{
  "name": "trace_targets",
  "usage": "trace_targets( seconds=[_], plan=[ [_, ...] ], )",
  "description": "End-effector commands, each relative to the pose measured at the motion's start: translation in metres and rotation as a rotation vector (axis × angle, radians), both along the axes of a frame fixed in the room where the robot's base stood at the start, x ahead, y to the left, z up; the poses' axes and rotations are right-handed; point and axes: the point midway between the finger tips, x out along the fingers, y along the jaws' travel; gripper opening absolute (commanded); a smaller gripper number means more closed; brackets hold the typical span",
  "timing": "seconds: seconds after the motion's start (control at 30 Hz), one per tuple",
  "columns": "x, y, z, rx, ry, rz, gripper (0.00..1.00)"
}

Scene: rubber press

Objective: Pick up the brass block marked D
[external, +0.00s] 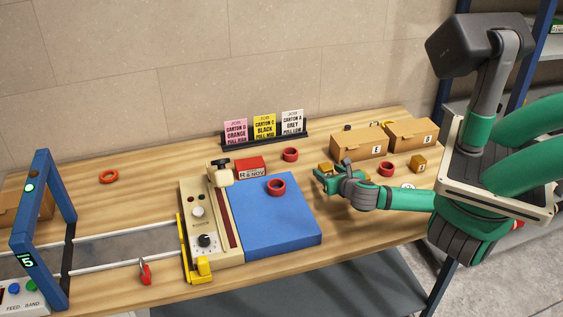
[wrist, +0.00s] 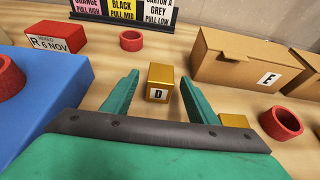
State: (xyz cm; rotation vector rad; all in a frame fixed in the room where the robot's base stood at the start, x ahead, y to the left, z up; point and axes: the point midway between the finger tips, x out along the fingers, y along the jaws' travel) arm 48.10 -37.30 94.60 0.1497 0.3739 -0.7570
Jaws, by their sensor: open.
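The brass block marked D (wrist: 159,83) stands upright on the wooden table in the wrist view, its letter facing my gripper. It also shows in the external view (external: 325,168), partly hidden behind my gripper. My gripper (wrist: 158,88) is open, with one green finger left of the block and one right of it. The fingers look apart from the block, with a gap on both sides. In the external view my gripper (external: 324,180) reaches in low from the right, just beyond the blue mat's right side.
A blue mat (external: 265,225) with a red ring (external: 276,186) lies left. A carton marked E (wrist: 241,62) stands right, behind a red ring (wrist: 281,123) and another brass block (wrist: 233,120). A red box (external: 250,168) and sign rack (external: 264,134) stand further back.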

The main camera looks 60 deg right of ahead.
Motion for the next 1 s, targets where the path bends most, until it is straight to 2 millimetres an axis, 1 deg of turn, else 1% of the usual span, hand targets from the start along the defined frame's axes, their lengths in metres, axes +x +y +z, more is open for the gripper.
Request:
trace_targets(
  seconds=[0.07,0.27,0.43,0.6,0.9,0.97,1.0],
  plan=[
    [0.005,-0.005,-0.003,0.001,0.0,-0.001,0.53],
    [0.015,-0.011,-0.007,0.001,-0.001,0.003,0.53],
    [0.034,-0.026,-0.013,0.003,0.0,0.005,0.53],
    [0.046,-0.038,-0.02,0.001,-0.001,0.004,0.53],
    [0.048,-0.041,-0.021,0.0,0.0,0.004,0.53],
    [0.048,-0.041,-0.021,0.0,0.0,0.004,0.39],
    [0.047,-0.041,-0.021,0.0,0.0,0.004,0.29]
  ],
)
